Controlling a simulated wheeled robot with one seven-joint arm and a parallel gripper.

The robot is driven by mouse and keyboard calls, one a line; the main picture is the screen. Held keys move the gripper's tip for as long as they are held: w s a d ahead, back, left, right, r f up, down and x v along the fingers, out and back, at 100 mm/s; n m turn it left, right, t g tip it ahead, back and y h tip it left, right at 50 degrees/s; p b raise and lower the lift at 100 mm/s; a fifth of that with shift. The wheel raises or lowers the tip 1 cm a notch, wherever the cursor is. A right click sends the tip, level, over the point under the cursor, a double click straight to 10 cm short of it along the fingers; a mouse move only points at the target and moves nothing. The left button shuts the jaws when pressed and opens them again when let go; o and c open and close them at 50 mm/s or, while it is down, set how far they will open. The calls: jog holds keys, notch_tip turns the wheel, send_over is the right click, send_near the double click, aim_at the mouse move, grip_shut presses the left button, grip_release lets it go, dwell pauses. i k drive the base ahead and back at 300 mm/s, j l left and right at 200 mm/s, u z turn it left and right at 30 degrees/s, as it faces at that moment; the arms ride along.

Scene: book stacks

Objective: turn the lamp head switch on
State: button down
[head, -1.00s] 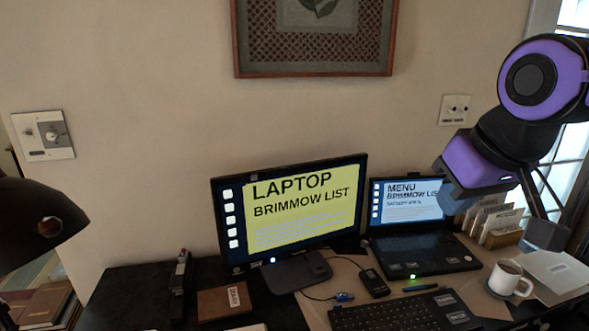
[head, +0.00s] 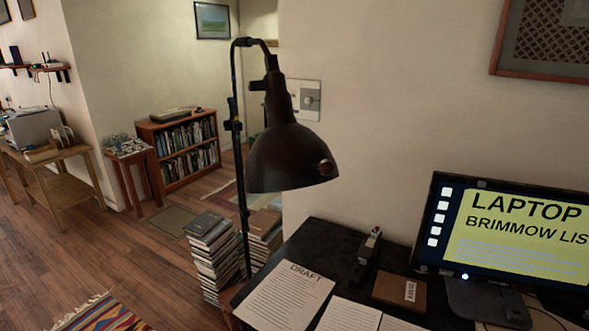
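A black lamp head (head: 288,158) hangs from a tall dark stand in the middle of the head view, its bell facing down. A small reddish-brown round knob (head: 326,167) sits on the right side of the lamp head, near its lower rim; this looks like the switch. I cannot tell its setting, and no glow shows under the lamp. My gripper is outside this view.
The dark desk (head: 318,238) stands below and right of the lamp, with papers (head: 287,297), a stapler-like object (head: 366,256), a brown notebook (head: 400,290) and a monitor (head: 515,232). Book stacks (head: 213,262) stand by the lamp pole. Wooden floor (head: 130,250) is open at left.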

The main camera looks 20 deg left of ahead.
aim_at(256, 86)
jog(key=u, duration=1.15)
